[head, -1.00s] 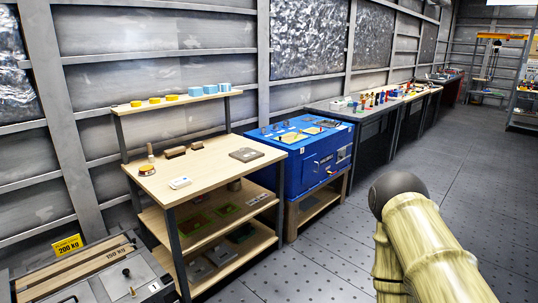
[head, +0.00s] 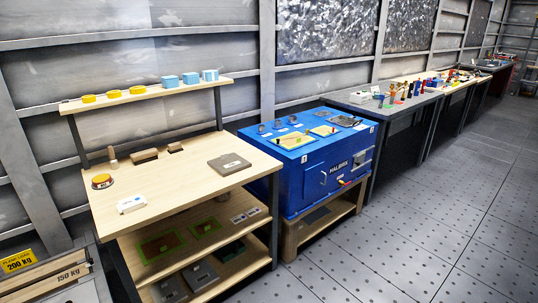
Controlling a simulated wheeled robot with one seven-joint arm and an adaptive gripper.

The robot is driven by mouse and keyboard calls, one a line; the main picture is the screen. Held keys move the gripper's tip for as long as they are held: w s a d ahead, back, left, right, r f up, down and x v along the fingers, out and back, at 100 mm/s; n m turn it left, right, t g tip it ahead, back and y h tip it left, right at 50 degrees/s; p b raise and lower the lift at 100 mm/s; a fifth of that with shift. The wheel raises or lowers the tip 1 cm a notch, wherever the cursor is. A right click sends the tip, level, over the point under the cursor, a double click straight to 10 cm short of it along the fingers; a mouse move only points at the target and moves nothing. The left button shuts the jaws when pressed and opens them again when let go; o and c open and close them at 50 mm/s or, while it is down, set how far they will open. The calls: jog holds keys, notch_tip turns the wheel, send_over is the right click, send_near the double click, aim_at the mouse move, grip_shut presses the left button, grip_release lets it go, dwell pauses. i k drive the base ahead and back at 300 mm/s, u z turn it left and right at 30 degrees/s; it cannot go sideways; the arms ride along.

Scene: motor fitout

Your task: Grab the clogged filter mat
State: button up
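My gripper is not in view. A flat grey-brown square pad (head: 229,163) lies on the right part of the wooden bench top (head: 180,190); it may be the clogged filter mat, but I cannot read its label. Two flat yellowish squares with dark tools or handles lie on top of the blue cabinet, one on the left (head: 292,140) and one on the right (head: 323,130). I cannot tell whether either is a filter mat. Green-framed flat pieces (head: 163,246) lie on the shelf under the bench top.
The bench top also holds a white box (head: 131,204), a round orange-topped item (head: 102,181) and brown blocks (head: 144,156). A raised shelf (head: 150,92) carries yellow discs and blue blocks. The blue cabinet (head: 315,175) stands beside the bench. The floor (head: 400,230) at right is clear.

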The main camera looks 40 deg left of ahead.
aim_at(226, 165)
jog(key=u, duration=0.2)
jog(key=i, duration=1.25)
jog(key=u, duration=1.6)
jog(key=i, duration=0.75)
jog(key=u, duration=0.7)
